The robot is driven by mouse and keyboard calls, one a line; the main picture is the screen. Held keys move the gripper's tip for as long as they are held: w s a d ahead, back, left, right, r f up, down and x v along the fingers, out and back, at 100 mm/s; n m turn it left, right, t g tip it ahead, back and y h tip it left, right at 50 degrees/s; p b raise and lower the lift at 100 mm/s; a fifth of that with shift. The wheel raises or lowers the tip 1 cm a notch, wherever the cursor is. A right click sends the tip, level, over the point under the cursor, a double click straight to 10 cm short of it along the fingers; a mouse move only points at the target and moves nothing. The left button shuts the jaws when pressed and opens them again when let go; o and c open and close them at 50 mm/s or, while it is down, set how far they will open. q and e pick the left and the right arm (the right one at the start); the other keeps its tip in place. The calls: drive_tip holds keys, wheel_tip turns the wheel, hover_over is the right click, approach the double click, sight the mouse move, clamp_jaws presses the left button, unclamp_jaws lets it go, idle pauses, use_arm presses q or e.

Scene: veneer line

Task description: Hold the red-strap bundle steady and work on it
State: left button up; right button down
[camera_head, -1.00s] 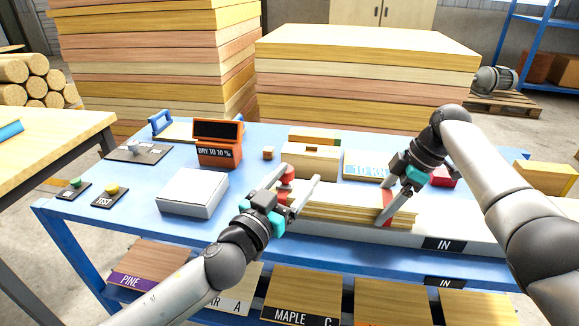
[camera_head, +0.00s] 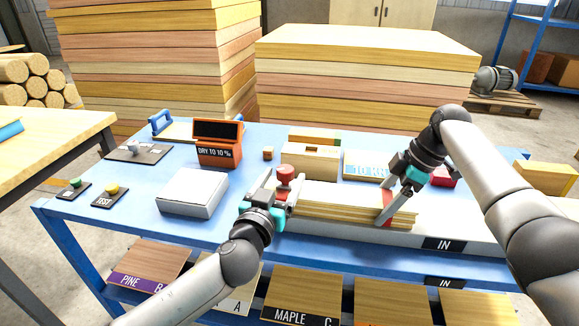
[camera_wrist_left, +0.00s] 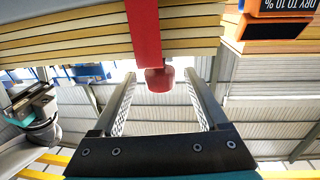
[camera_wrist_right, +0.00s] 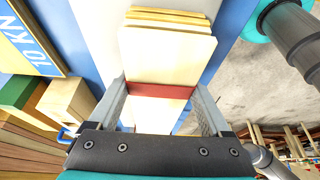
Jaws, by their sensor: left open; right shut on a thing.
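The bundle (camera_head: 335,200) is a stack of thin pale veneer sheets lying at the front right of the blue bench. A red strap (camera_wrist_right: 160,90) crosses it near its right end, and another red strap (camera_wrist_left: 145,30) shows in the left wrist view. A round red knob (camera_head: 286,173) sits by the left end strap. My left gripper (camera_head: 281,177) is open around the knob; the left wrist view shows the knob between the fingers with gaps on both sides. My right gripper (camera_head: 386,208) is shut on the bundle at the right strap, which crosses between its fingers.
A white box (camera_head: 192,193) and an orange "DRY TO 10 %" box (camera_head: 219,153) stand left of the bundle. A wooden block (camera_head: 310,162) and a "10 KN" sign (camera_head: 366,167) lie behind it. Tall board stacks (camera_head: 365,85) rise beyond the bench.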

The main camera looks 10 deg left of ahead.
sight(290, 167)
use_arm(q)
drive_tip(key=shift+w+d, duration=0.2)
drive_tip(key=shift+w, duration=1.1)
drive_tip(key=shift+w+d, duration=0.15)
drive_tip(key=shift+w, duration=1.15)
drive_tip(key=shift+c, duration=0.2)
clamp_jaws()
